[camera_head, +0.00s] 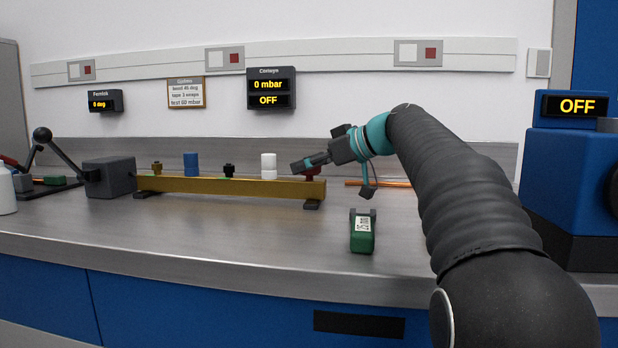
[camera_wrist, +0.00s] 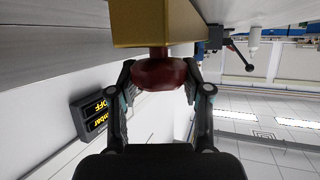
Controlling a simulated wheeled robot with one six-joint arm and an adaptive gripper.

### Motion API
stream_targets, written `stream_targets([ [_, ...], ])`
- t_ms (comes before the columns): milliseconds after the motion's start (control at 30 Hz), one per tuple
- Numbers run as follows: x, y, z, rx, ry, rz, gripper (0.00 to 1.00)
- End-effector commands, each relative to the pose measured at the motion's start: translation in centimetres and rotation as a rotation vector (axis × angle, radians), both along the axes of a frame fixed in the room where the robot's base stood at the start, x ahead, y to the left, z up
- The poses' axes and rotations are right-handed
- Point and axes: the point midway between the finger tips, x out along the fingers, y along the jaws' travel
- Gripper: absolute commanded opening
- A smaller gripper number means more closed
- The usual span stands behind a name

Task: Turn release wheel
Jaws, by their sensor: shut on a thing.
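The release wheel is a dark red round knob (camera_wrist: 158,74) on a short stem at the end of a brass bar (camera_wrist: 150,22). In the wrist view my gripper (camera_wrist: 160,82) has a finger on each side of the wheel and is shut on it. In the head view my gripper (camera_head: 304,166) reaches in from the right to the bar's right end. The wheel (camera_head: 312,171) is partly hidden there behind the gripper. The brass bar (camera_head: 220,187) lies along the bench, with a blue cylinder (camera_head: 191,164), a white cylinder (camera_head: 268,165) and small valve fittings along it.
A grey block with a black ball lever (camera_head: 42,135) stands at the bar's left end. A wall display (camera_head: 270,88) reads 0 mbar, OFF. A blue machine (camera_head: 568,190) stands at right. The front bench is mostly clear.

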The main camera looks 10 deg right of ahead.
Motion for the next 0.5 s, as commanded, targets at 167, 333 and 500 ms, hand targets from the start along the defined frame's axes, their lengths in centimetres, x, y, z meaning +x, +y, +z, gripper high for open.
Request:
stream_targets([
  [167, -0.15, 0.18, -0.37, -0.001, -0.004, -0.154, 0.14],
  [333, -0.1, 0.18, -0.13, -0.001, -0.003, -0.294, 0.14],
  [500, -0.07, 0.12, 0.05, -0.002, -0.002, -0.407, 0.14],
])
